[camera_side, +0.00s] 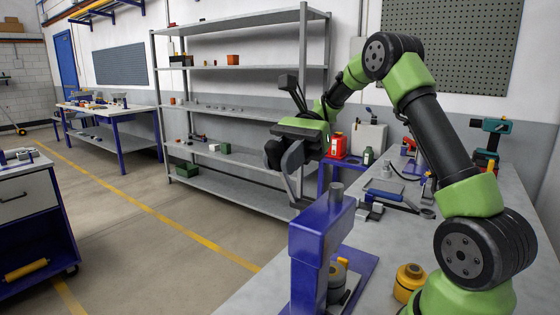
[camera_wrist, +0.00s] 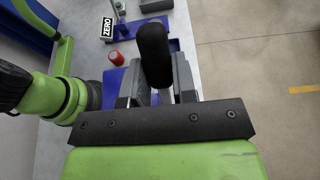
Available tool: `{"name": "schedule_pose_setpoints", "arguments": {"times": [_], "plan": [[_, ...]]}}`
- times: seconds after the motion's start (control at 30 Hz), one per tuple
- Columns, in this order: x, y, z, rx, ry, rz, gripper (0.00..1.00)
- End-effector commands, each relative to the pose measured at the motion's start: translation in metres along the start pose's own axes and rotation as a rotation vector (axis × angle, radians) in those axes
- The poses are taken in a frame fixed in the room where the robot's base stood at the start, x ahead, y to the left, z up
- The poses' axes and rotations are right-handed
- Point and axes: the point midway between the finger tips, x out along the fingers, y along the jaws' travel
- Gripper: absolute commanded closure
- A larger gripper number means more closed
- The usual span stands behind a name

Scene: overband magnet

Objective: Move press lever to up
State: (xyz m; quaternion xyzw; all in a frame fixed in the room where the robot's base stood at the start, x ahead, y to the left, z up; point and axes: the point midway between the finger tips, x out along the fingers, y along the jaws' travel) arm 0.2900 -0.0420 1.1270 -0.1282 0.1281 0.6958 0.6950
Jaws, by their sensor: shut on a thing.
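The blue press (camera_side: 308,240) stands at the front edge of the bench in the side view, with a grey ram top (camera_side: 337,190) sticking out of its head. The press lever's black grip (camera_wrist: 153,42) shows between my jaws in the wrist view, with a short pale piece of its rod below. My gripper (camera_wrist: 158,82) is shut on the lever; in the side view it (camera_side: 290,160) is above and left of the press head. A dark rounded end (camera_side: 272,153) there looks like the lever grip. The rest of the lever is mostly hidden by my gripper.
A yellow-orange cylinder (camera_side: 408,280) stands right of the press. Behind are a red can (camera_side: 337,146), tools and a green-teal drill (camera_side: 490,130).

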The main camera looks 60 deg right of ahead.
Motion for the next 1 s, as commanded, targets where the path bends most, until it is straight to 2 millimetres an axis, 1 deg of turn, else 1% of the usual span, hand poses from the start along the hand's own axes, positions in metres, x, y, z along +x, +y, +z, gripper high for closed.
{"name": "schedule_pose_setpoints", "arguments": {"times": [0.33, 0.37, 0.4, 0.47, 0.77, 0.87, 1.0], "plan": [[-0.002, 0.0, -0.002, -0.001, 0.004, -0.005, 1.0], [-0.002, 0.0, -0.002, -0.001, 0.004, -0.005, 0.72], [-0.002, 0.0, -0.002, -0.001, 0.004, -0.005, 0.63], [-0.002, 0.0, -0.002, -0.001, 0.003, -0.004, 0.49], [-0.002, 0.0, -0.001, 0.0, 0.0, -0.002, 0.49], [-0.008, 0.0, -0.001, -0.002, 0.001, -0.003, 0.49], [-0.029, 0.0, -0.002, 0.0, 0.003, -0.007, 0.49]]}}
